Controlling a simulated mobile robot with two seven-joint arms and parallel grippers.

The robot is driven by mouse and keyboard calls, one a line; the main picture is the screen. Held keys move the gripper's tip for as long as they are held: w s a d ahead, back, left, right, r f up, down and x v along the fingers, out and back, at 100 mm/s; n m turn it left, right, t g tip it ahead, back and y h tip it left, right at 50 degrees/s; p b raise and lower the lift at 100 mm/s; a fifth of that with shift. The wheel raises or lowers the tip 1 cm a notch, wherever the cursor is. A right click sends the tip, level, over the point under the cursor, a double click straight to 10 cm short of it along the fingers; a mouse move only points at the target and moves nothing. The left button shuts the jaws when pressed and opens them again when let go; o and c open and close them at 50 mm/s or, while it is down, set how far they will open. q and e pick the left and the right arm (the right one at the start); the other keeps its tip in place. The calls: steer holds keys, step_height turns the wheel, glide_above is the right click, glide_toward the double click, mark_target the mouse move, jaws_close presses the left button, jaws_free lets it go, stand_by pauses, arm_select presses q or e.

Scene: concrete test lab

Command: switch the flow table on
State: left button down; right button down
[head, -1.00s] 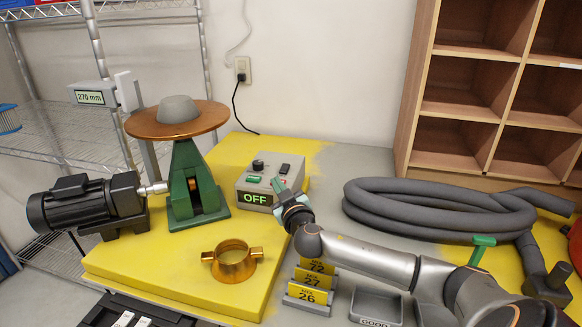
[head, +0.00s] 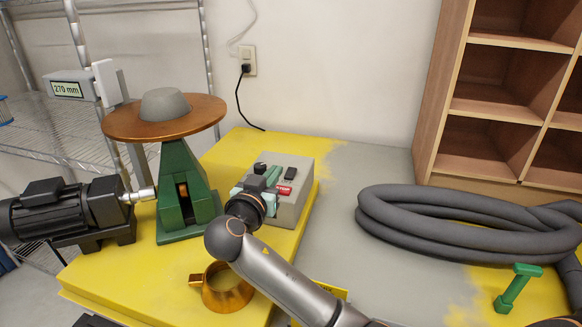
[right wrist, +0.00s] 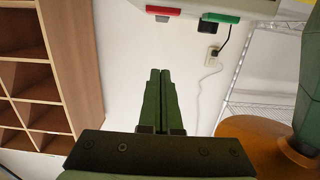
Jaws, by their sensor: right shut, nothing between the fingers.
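The flow table has a copper disc (head: 205,117) on a green stand (head: 184,195), with a grey mound (head: 165,104) on top. Its grey control box (head: 293,208) stands to the right on the yellow slab. A red button (head: 285,190) and a black switch (head: 291,173) show on its top. My right gripper (head: 271,177) is shut and empty, over the box top, and covers its front display and green button in the head view. Whether it touches is unclear. In the right wrist view, the shut fingers (right wrist: 159,80) point toward the box with its red (right wrist: 163,10) and green (right wrist: 220,17) buttons. My left gripper is out of view.
A black motor (head: 72,207) joins the stand from the left. A copper ring mould (head: 226,290) sits behind my right forearm. A grey hose coil (head: 450,225), a green-handled tool (head: 515,288) and wooden shelves (head: 500,90) are to the right.

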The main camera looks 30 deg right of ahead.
steer(key=p, duration=0.2)
glide_above(289, 174)
steer(key=shift+s+a+f, duration=0.25)
steer(key=shift+f, duration=0.1)
step_height(289, 174, down, 3)
steer(key=shift+r, duration=0.1)
steer(key=shift+w+f, duration=0.1)
steer(key=shift+f, duration=0.65)
steer(key=shift+w+d+g+y+p, duration=0.1)
steer(key=shift+d+g+y+p, duration=0.05)
steer(key=shift+g+y+p, duration=0.4)
steer(key=shift+f, duration=0.25)
steer(key=shift+d, duration=0.1)
